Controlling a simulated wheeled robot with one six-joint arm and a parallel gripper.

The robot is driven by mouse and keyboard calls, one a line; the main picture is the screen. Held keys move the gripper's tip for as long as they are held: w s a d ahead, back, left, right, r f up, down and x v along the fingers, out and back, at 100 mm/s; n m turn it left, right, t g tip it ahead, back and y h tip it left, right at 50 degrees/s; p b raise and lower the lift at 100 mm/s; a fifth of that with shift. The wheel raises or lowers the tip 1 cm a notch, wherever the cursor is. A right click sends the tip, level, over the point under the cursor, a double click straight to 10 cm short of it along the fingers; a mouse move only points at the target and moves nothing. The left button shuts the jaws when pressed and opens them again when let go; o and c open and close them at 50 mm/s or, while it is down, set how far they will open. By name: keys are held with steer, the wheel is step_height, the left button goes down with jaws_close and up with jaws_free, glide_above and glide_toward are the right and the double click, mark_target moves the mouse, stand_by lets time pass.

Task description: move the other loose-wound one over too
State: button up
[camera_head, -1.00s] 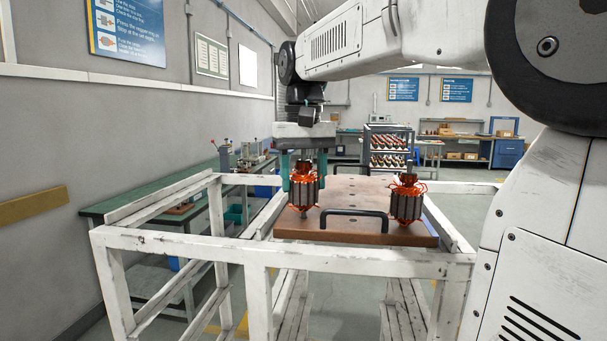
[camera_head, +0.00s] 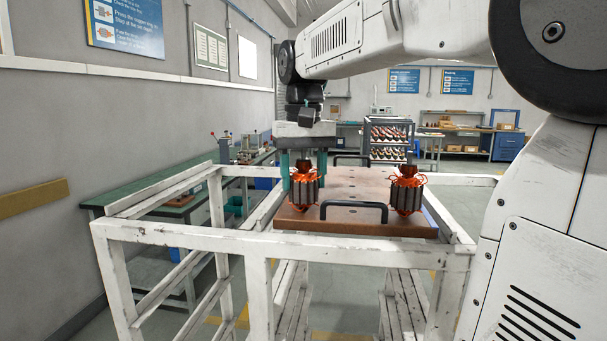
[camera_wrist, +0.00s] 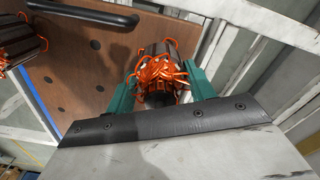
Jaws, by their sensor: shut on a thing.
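An armature with loose orange windings (camera_head: 304,190) is between the green fingers of my gripper (camera_head: 303,170), at the left end of a brown board (camera_head: 345,226). My gripper is shut on it; it also shows in the wrist view (camera_wrist: 160,68) with stray wire loops on top. It stands upright at the board; whether its foot touches the board I cannot tell. A second armature with loose orange wire (camera_head: 407,192) stands upright on the board's right side, apart from my gripper. Part of it shows at the left of the wrist view (camera_wrist: 18,38).
The board has black handles (camera_head: 354,207) and a row of holes, and lies on a white slatted frame (camera_head: 180,234). A green bench (camera_head: 125,201) stands at the left. A rack with several armatures (camera_head: 388,140) stands behind. The board's middle is clear.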

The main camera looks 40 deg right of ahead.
stand_by(0.4)
steer(key=o, duration=1.5)
steer(key=shift+c, duration=0.2)
steer(key=shift+r, duration=3.85)
steer(key=shift+r, duration=0.1)
step_height(320, 180, up, 8)
steer(key=shift+f, duration=0.2)
